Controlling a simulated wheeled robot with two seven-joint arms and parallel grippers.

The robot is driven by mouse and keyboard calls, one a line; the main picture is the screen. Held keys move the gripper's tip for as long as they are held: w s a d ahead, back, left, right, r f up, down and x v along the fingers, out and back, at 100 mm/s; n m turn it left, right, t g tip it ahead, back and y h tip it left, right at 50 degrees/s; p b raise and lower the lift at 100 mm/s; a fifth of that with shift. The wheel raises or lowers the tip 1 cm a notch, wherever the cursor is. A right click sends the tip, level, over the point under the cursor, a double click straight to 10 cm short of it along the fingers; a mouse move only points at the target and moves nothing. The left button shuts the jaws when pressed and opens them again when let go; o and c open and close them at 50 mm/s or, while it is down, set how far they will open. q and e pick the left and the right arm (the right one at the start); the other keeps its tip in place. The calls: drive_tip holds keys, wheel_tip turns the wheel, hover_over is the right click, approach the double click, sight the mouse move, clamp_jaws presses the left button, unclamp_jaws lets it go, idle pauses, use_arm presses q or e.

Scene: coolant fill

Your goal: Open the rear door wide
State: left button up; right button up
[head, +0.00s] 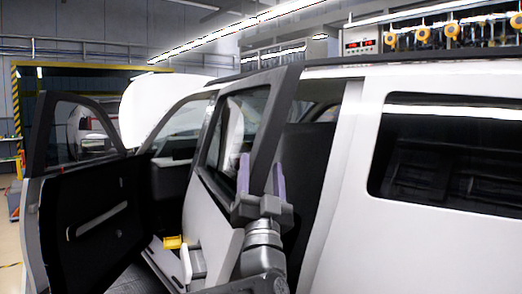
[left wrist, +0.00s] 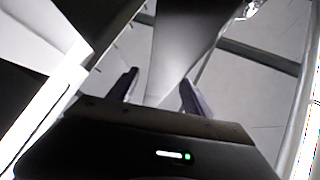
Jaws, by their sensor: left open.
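The rear door (head: 207,222) of the white car stands partly open in the middle of the head view, with its dark window frame (head: 277,110) swung out from the body. My left gripper (head: 261,178) points upward at the rear edge of this door, its two purple-grey fingers on either side of the lower window frame. The fingers are apart; whether they touch the frame I cannot tell. In the left wrist view the open fingers (left wrist: 160,92) show with a grey strip between them, likely the door frame. My right gripper is not in view.
The front door (head: 95,215) is wide open at the left. The car's white rear side (head: 340,200) and dark rear window (head: 450,155) fill the right. A raised white hood (head: 160,100) stands behind. A yellow item (head: 173,242) shows low near the doors.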

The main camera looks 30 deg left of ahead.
sight(261, 153)
use_arm(q)
drive_tip(key=p+x, duration=0.1)
drive_tip(key=x, duration=0.4)
clamp_jaws()
idle(0.6)
idle(0.3)
